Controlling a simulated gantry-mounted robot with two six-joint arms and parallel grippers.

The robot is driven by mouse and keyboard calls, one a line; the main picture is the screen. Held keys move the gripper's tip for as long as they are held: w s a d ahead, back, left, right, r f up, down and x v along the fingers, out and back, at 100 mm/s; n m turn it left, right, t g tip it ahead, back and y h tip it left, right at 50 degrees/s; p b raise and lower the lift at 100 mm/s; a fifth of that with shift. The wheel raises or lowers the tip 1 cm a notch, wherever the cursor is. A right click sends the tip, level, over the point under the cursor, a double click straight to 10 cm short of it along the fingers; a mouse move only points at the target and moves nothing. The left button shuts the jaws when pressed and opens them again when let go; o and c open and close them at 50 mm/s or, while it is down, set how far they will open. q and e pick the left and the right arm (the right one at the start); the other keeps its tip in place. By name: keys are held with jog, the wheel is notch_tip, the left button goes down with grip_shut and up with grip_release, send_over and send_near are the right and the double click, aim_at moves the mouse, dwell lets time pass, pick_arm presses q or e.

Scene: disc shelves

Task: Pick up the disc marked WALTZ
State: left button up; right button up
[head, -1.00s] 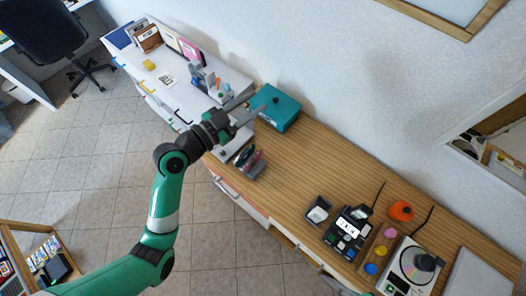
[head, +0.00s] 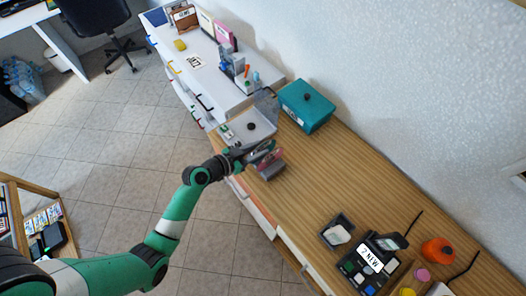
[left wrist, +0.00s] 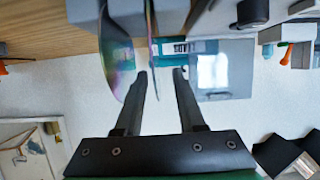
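In the head view my left gripper (head: 262,152) is at the small disc holder (head: 271,166) on the counter's front edge. In the left wrist view its two fingers (left wrist: 161,74) are apart. A thin upright disc (left wrist: 153,35) stands edge-on just ahead of the gap between them. Another shiny disc (left wrist: 117,65) stands to the left, close to the left finger. I cannot see contact with either. No WALTZ marking is readable, so I cannot tell which disc bears it. My right gripper is not in view.
A grey device with a black knob (head: 252,126) is beside the holder, and a teal box (head: 306,106) stands behind. The middle of the wooden counter (head: 335,180) is clear.

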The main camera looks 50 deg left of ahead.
aim_at(266, 146)
pick_arm(q)
jog(key=b+x, duration=0.1)
jog(key=x, duration=0.4)
jog(key=shift+w+d, duration=0.15)
grip_shut()
